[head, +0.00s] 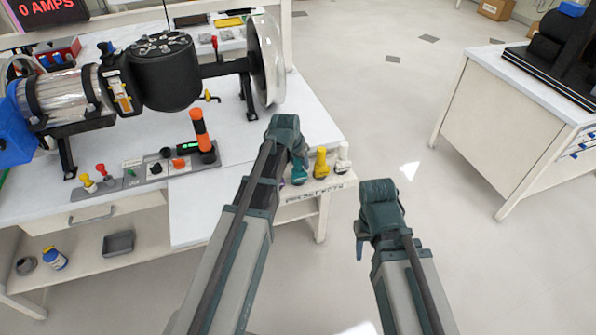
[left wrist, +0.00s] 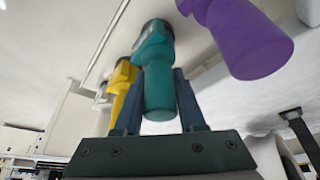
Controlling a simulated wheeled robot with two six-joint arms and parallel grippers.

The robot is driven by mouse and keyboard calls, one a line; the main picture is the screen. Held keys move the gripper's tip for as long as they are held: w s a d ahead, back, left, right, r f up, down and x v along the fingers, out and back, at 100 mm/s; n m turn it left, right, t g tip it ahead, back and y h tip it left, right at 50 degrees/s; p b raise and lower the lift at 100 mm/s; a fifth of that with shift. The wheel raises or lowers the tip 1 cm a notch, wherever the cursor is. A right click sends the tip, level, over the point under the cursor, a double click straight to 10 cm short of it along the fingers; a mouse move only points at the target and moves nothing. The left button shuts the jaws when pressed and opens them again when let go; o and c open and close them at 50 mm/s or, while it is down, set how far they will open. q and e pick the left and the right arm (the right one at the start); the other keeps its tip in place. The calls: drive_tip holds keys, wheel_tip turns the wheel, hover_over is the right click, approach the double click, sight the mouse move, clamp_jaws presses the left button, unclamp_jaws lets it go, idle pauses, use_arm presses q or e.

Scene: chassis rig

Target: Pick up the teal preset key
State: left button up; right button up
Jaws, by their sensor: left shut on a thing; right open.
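The teal preset key (left wrist: 156,72) stands between the two fingers of my left gripper (left wrist: 158,95) in the left wrist view, and the fingers are shut on it. Its far end still meets the pale key shelf. In the head view the teal key (head: 299,174) shows just right of my left arm, at the labelled shelf on the bench's right end. My left gripper's fingers are mostly hidden there by the wrist. My right gripper (head: 362,243) is open and empty, over the floor to the right of the bench.
A purple key (left wrist: 243,38) sits close beside the teal one. A yellow key (head: 321,163) and a white key (head: 342,164) stand on its other side. The motor rig (head: 165,75) with its large disc fills the bench's left. The floor right of the bench is clear.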

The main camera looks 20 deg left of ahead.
use_arm(q)
clamp_jaws()
